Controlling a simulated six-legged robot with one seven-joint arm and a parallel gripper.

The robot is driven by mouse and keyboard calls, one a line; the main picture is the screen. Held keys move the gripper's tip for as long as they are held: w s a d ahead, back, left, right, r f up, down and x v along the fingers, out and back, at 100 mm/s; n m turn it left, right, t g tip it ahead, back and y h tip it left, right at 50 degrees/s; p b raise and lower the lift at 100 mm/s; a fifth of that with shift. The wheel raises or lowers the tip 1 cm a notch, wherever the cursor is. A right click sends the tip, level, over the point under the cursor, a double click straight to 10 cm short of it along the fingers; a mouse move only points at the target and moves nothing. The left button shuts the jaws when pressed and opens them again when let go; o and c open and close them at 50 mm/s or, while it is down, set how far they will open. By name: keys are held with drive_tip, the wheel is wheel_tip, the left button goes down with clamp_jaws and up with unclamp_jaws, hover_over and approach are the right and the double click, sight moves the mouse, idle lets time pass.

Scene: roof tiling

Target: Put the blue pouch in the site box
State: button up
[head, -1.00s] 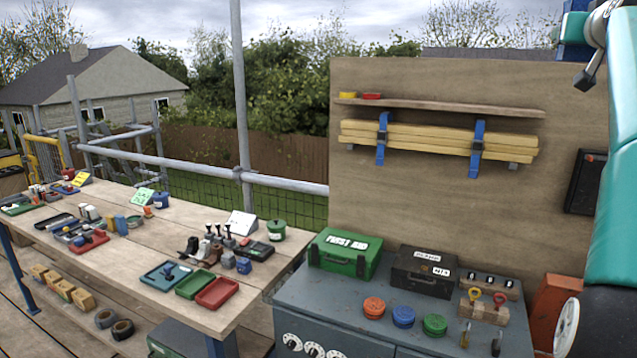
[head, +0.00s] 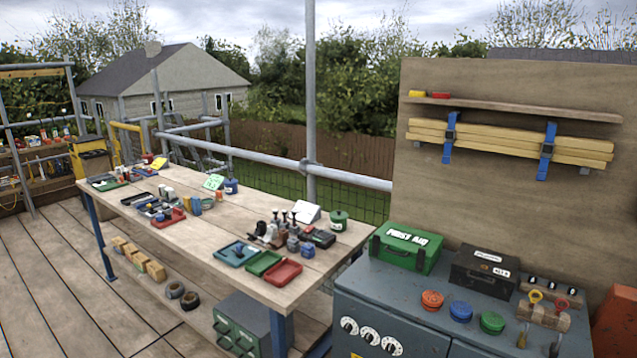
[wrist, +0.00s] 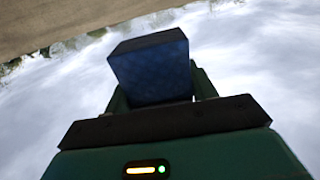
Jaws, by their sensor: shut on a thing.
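My gripper (wrist: 158,92) is in the wrist view, its two green fingers closed on the sides of a dark blue block-shaped pouch (wrist: 150,72). The pouch is held up with sky behind it, clear of any surface. Neither the gripper nor the pouch shows in the head view. I cannot tell which container is the site box. A dark case (head: 484,272) with white labels, too small to read surely, stands shut on the grey cabinet.
A green first aid box (head: 404,247) stands left of the dark case on the grey cabinet (head: 375,300). Red, blue and green discs lie in front. The long wooden workbench (head: 205,235) holds trays and small tools. A drawer unit (head: 242,325) stands beneath. Deck at left is clear.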

drive_tip(key=w+d+f, duration=0.1)
drive_tip(key=w+f, duration=0.8)
drive_tip(key=f, duration=0.3)
drive_tip(key=w+d+f, duration=0.2)
drive_tip(key=w+f, duration=0.6)
drive_tip(key=f, duration=0.4)
drive_tip(key=w+a+f+y, duration=0.1)
drive_tip(key=w+a+f, duration=0.25)
drive_tip(key=f, duration=0.45)
drive_tip(key=w+a+f+n+t, duration=0.1)
drive_tip(key=w+a+f, duration=0.25)
drive_tip(key=f, duration=0.35)
drive_tip(key=w+a+f+y, duration=0.1)
drive_tip(key=w+a+f, duration=0.25)
drive_tip(key=f, duration=0.45)
drive_tip(key=s+a+f+n+t+y, duration=0.2)
drive_tip(key=a+f+n+y, duration=0.15)
drive_tip(key=a+f, duration=1.8)
drive_tip(key=s+a+f+n+y, duration=0.1)
drive_tip(key=s+a+f+y, duration=0.3)
drive_tip(key=a, duration=0.5)
drive_tip(key=s+a+f+n+y, duration=0.1)
drive_tip(key=s+a+f+n, duration=0.1)
drive_tip(key=s+a+f, duration=0.6)
drive_tip(key=shift+t, duration=0.3)
drive_tip(key=s+f, duration=0.1)
drive_tip(key=s+a+f, duration=0.2)
drive_tip(key=shift+s, duration=0.4)
